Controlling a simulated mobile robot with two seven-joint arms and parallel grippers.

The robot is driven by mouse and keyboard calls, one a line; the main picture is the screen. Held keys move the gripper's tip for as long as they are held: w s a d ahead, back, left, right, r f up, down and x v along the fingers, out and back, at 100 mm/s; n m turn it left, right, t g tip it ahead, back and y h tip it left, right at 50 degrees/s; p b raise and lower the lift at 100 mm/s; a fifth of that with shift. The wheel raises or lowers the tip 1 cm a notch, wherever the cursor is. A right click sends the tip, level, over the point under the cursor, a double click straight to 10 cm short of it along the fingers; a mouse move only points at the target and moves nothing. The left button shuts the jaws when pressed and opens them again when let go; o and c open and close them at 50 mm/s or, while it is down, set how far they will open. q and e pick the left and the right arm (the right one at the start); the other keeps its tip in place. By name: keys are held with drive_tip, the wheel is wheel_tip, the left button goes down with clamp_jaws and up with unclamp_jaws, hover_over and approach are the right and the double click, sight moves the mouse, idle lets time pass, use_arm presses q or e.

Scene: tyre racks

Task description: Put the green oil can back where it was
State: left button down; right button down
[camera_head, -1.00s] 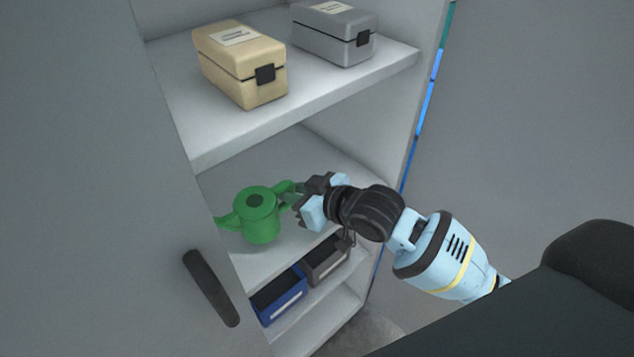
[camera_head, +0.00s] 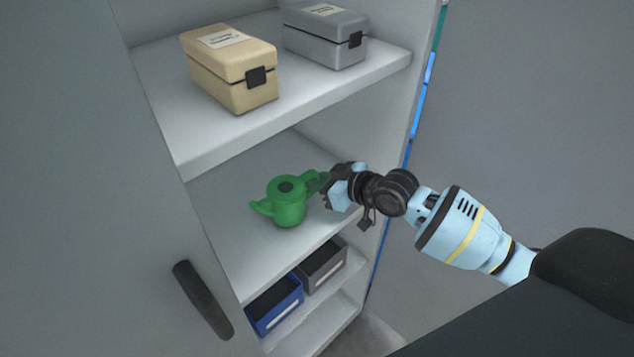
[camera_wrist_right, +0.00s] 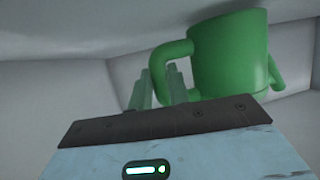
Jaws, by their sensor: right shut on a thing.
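The green oil can (camera_head: 287,203) is upright at the middle shelf (camera_head: 240,255) of the cabinet, its spout pointing left and its handle to the right. I cannot tell whether its base touches the shelf. My right gripper (camera_head: 326,184) reaches in from the right and is shut on the can's handle. In the right wrist view, the can (camera_wrist_right: 232,52) fills the upper right, and the fingers (camera_wrist_right: 160,88) are at its handle. My left gripper is not in view.
A beige case (camera_head: 230,70) and a grey case (camera_head: 325,38) stand on the shelf above. A blue bin (camera_head: 275,305) and a dark grey bin (camera_head: 322,268) sit on the shelf below. A door with a dark handle (camera_head: 203,299) is at the left. The middle shelf is otherwise clear.

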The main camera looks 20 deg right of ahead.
drive_tip(key=shift+f, duration=0.25)
drive_tip(key=shift+f, duration=0.1)
drive_tip(key=shift+f, duration=0.15)
drive_tip(key=c, duration=1.3)
unclamp_jaws()
drive_tip(key=shift+r, duration=0.2)
drive_tip(key=v, duration=1.2)
drive_tip(key=shift+p, duration=0.35)
drive_tip(key=shift+f, duration=0.1)
